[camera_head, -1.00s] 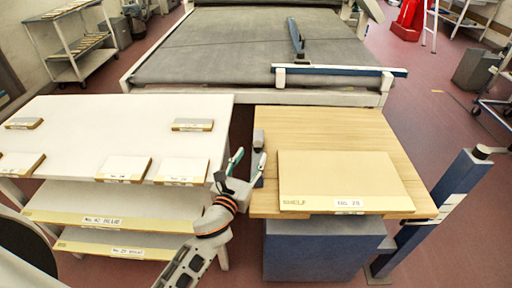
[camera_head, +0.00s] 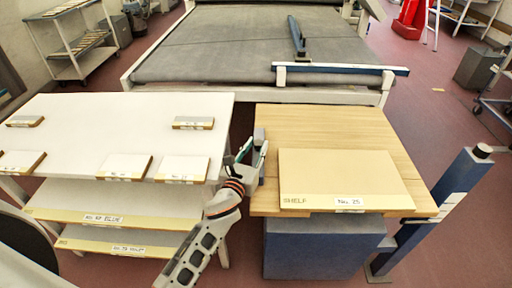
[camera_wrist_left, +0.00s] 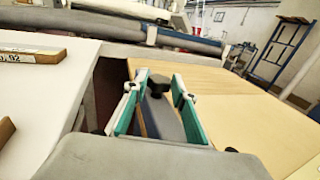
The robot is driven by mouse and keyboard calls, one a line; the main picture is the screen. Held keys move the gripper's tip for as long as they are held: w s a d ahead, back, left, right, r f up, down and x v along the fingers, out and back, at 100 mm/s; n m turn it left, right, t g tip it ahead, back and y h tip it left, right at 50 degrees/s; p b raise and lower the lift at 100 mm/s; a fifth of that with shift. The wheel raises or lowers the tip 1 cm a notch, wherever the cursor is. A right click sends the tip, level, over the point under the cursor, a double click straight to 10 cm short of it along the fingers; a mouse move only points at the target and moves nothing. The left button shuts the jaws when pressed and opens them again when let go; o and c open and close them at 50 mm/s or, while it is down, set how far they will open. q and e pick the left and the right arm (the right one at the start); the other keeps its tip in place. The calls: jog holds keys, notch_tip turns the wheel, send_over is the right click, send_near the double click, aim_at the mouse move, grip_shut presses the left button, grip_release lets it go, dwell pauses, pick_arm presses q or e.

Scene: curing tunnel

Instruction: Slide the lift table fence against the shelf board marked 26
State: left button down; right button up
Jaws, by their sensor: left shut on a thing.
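The lift table (camera_head: 340,125) has a pale wood top. A tan shelf board (camera_head: 345,175) lies on its front part, marked SHELF with a white number label; its last digit is too small to read surely. The fence (camera_head: 260,134) is a dark grey-blue bar at the table's left edge, with a strip of bare top between it and the board. My left gripper (camera_head: 252,155) is shut on the fence. In the left wrist view the green fingers (camera_wrist_left: 157,100) stand either side of the fence's dark knob and bar (camera_wrist_left: 164,118). My right gripper is out of view.
A white table (camera_head: 110,125) with several small labelled boards stands left, two shelf levels below it. A grey conveyor bed (camera_head: 230,45) with a blue bar (camera_head: 340,70) lies behind. A blue post (camera_head: 455,195) stands right of the lift table.

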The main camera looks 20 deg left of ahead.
pick_arm(q)
jog(key=d, duration=0.2)
jog(key=w+d+b, duration=0.1)
jog(key=d, duration=0.2)
jog(key=shift+w, duration=0.15)
jog(key=c, duration=1.6)
grip_release()
jog(key=shift+c, duration=0.2)
jog(key=s, duration=1.2)
jog(key=shift+a, duration=0.25)
